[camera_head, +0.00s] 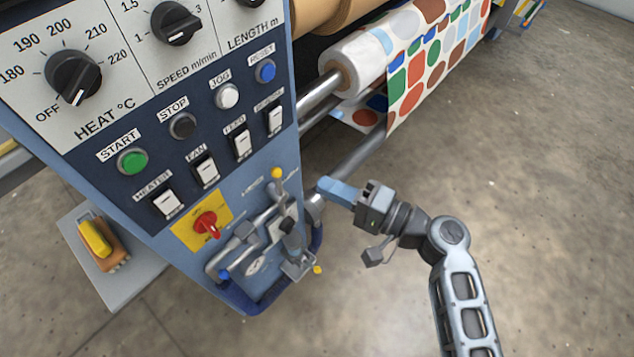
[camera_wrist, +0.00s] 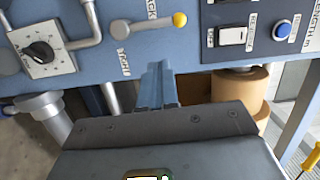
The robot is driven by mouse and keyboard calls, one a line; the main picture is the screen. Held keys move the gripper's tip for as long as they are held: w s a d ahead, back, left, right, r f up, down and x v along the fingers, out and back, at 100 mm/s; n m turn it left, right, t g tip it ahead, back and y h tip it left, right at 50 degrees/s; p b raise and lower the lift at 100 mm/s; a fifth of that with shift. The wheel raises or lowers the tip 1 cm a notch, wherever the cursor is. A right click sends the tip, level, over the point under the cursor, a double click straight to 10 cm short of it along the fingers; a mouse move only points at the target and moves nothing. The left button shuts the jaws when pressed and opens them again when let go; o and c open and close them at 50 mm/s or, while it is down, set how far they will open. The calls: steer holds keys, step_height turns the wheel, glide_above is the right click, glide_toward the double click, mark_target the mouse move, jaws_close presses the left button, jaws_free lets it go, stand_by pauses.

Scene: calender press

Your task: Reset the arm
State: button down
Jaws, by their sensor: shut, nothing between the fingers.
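My gripper (camera_head: 338,191) is shut and empty, held in the air just right of the control panel's lower right edge in the head view. In the wrist view its closed blue fingers (camera_wrist: 158,88) point toward the panel's lower edge, below a yellow-tipped lever. My arm (camera_head: 465,300) comes up from the lower right of the head view, bent at the wrist. I cannot tell for certain whether the fingertips touch the pipes beside them.
The control panel (camera_head: 75,100) carries knobs, buttons and switches. A red rotary switch (camera_head: 206,223) and a yellow-knobbed lever (camera_head: 277,174) are near my gripper. A patterned fabric roll (camera_head: 430,60) is behind. A yellow-handled brush (camera_head: 97,240) lies at left. Floor at right is clear.

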steer(key=v, duration=0.7)
steer(key=shift+w+d, duration=0.1)
steer(key=shift+d, duration=0.05)
